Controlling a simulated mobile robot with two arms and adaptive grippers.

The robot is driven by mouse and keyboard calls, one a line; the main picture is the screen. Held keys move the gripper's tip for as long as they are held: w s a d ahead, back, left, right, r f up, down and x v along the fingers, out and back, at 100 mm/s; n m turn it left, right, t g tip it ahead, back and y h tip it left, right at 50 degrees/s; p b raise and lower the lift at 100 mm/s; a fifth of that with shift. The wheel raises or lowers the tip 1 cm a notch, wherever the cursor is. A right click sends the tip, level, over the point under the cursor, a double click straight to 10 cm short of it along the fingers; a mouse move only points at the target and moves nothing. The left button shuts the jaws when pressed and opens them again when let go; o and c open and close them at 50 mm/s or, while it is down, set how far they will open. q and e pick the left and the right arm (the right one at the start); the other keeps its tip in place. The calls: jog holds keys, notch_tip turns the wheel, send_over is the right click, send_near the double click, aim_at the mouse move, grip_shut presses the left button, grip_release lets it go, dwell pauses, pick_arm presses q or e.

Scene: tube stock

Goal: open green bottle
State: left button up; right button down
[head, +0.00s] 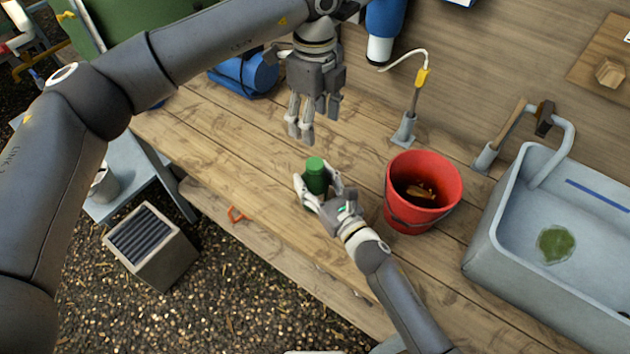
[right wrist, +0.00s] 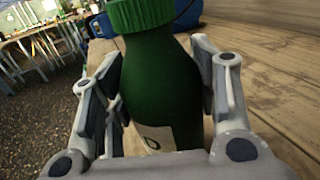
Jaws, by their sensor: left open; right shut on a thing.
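A green bottle (head: 316,180) with a green ridged cap (head: 315,164) stands upright on the wooden table. It also shows large in the right wrist view (right wrist: 160,85), with part of a pale label low on its body and the cap (right wrist: 140,14) on its neck. My right gripper (head: 322,190) is shut on the bottle's body, one finger on each side. It shows in the right wrist view too (right wrist: 160,110). My left gripper (head: 305,130) is open and empty, pointing down, above and slightly left of the bottle, apart from the cap.
A red bucket (head: 398,205) with dark contents stands right of the bottle. A grey sink (head: 485,240) is at the far right. A tap-like fitting with a yellow part (head: 422,78) stands behind the bucket. A blue container (head: 250,75) lies at the back left.

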aim_at(315, 163)
pick_arm(q)
notch_tip(315, 163, down, 12)
jog(key=n+t, duration=0.1)
jog(key=n, duration=2.6)
jog(key=shift+s+t, duration=0.1)
jog(key=shift+t, duration=0.3)
